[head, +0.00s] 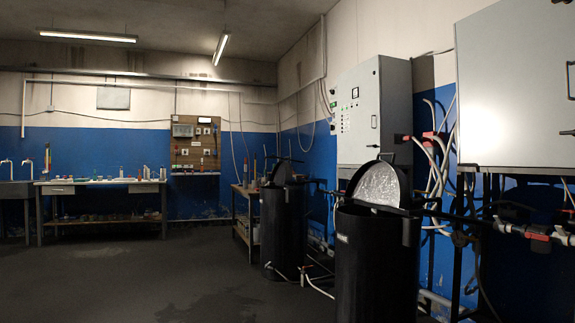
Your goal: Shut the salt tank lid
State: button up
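A black cylindrical tank (375,268) stands in the near right foreground. Its round lid (378,183) is raised and tilted up, with a shiny grey inner face and a dark rim. A second black tank (287,232) stands farther back by the wall, and its dark lid (283,172) also looks raised. No readable label shows which of the two is the salt tank. The inside of both tanks is hidden from here. My gripper is not in view.
Grey control cabinets (374,110) hang on the right wall above pipes and hoses. A valve pipe (515,230) runs along the right. White hoses (318,288) lie at the tanks' feet. A workbench (100,186) stands at the back left. The floor (150,275) at left is clear.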

aim_at(282, 174)
jog(key=i+j+u, duration=0.15)
jog(key=i, duration=0.25)
jog(key=i+u, duration=0.1)
jog(key=i, duration=0.35)
jog(key=i+l+u, duration=0.1)
jog(key=i+u, duration=0.2)
jog(key=i, duration=2.05)
jog(key=i+z, duration=0.2)
jog(key=i, duration=0.3)
jog(key=i+z, duration=0.15)
jog(key=i, duration=0.35)
jog(key=i+j+z, duration=0.2)
jog(key=i, duration=0.25)
jog(key=i+j+z, duration=0.2)
jog(key=i, duration=0.3)
jog(key=i+l, duration=0.2)
jog(key=i, duration=0.2)
jog(key=i+l, duration=0.2)
jog(key=i, duration=0.25)
jog(key=i+l, duration=0.25)
jog(key=i, duration=0.15)
